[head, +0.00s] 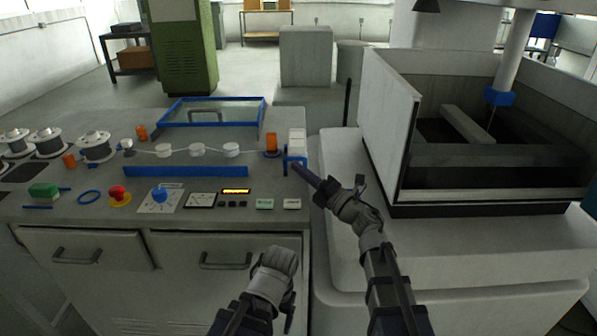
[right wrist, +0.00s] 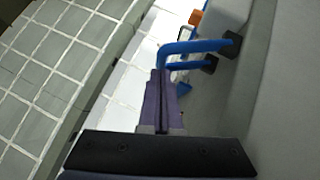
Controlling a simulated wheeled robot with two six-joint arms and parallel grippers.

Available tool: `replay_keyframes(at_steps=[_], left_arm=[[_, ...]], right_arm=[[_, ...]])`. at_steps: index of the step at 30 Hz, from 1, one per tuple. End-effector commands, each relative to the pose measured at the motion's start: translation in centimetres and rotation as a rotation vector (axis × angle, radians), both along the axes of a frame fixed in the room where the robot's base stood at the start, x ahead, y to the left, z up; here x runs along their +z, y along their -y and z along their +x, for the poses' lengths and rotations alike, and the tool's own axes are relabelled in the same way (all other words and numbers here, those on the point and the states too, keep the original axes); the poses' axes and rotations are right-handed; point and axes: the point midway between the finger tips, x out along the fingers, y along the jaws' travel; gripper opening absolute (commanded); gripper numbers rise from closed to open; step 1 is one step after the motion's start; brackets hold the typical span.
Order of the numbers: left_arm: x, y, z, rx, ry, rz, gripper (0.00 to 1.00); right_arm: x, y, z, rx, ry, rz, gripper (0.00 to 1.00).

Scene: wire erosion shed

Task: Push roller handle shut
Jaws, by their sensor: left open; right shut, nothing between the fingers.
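The roller handle (head: 290,157) is a blue bracket-like piece at the right edge of the grey bench, beside an orange roller (head: 271,144) and white blocks. In the right wrist view the blue handle (right wrist: 195,46) sticks out on dark mounts. My right gripper (head: 295,166) has its purple fingers together and empty. Its tips are close to the handle; in the wrist view the fingers (right wrist: 159,76) reach just below its bar, and contact cannot be told. My left gripper (head: 283,262) is low in front of the bench drawers, away from the handle; its fingertips are hard to make out.
The bench top (head: 240,180) carries wire spools (head: 95,147), white rollers, a red button (head: 117,194) and dials. A white-walled machine tank (head: 390,115) stands right of my right arm. A gap of floor lies behind the bench.

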Motion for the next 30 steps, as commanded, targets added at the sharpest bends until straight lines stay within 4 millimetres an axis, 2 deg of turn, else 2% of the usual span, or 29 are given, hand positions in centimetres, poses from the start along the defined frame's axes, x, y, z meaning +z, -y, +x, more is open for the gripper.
replay_keyframes(at_steps=[6,20,26,30], left_arm=[[0.1,0.0,0.0,0.0,0.0,0.0,0.77],[2.1,0.0,0.0,0.0,0.0,0.0,0.77],[4.0,0.0,0.0,0.0,0.0,0.0,0.77],[6.4,0.0,0.0,0.0,0.0,0.0,0.77]], right_arm=[[0.1,0.0,0.0,0.0,-0.003,0.0,0.0],[0.8,0.0,0.5,0.002,-0.084,0.0,0.0],[1.7,0.0,1.0,0.002,-0.155,-0.001,0.0],[2.7,0.0,1.7,0.001,-0.247,-0.002,0.0]])
